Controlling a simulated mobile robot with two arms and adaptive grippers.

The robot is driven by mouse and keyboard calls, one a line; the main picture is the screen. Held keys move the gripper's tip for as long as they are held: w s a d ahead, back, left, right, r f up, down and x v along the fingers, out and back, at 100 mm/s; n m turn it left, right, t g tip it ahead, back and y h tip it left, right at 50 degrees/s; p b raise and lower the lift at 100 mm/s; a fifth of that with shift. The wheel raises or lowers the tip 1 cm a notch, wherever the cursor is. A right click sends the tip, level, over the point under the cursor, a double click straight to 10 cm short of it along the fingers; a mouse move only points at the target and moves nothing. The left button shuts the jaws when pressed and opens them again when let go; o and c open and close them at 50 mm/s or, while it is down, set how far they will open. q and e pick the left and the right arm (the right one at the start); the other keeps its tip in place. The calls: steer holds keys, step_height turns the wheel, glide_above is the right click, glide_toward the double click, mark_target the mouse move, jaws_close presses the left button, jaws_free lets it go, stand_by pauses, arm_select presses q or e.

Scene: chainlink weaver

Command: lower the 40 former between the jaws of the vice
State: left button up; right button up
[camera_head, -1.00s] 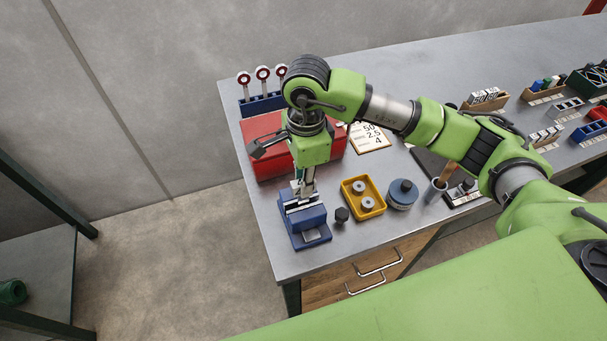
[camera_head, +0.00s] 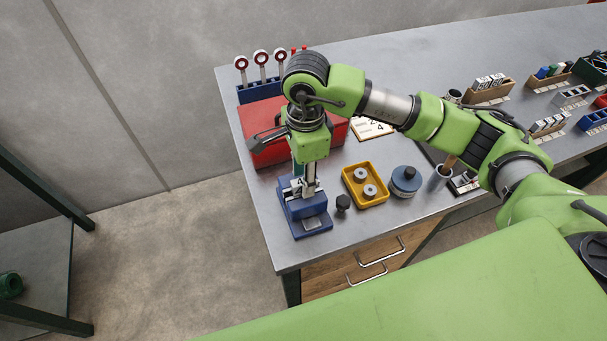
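The blue vice (camera_head: 311,225) stands at the near left corner of the workbench. My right gripper (camera_head: 309,187) points straight down over the vice, its fingers close together at the jaws. A small pale piece with a dark mark (camera_head: 297,184), which looks like the 40 former, shows at the fingertips and appears held. The fingers and vice hide most of it, so I cannot tell how deep it sits between the jaws. My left gripper is not in view.
A red box (camera_head: 262,140) is close behind my gripper. The bench edge lies just left of the vice.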

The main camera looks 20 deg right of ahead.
step_height(320, 180, up, 12)
steer(key=shift+w+d, duration=0.15)
stand_by(0.5)
stand_by(0.4)
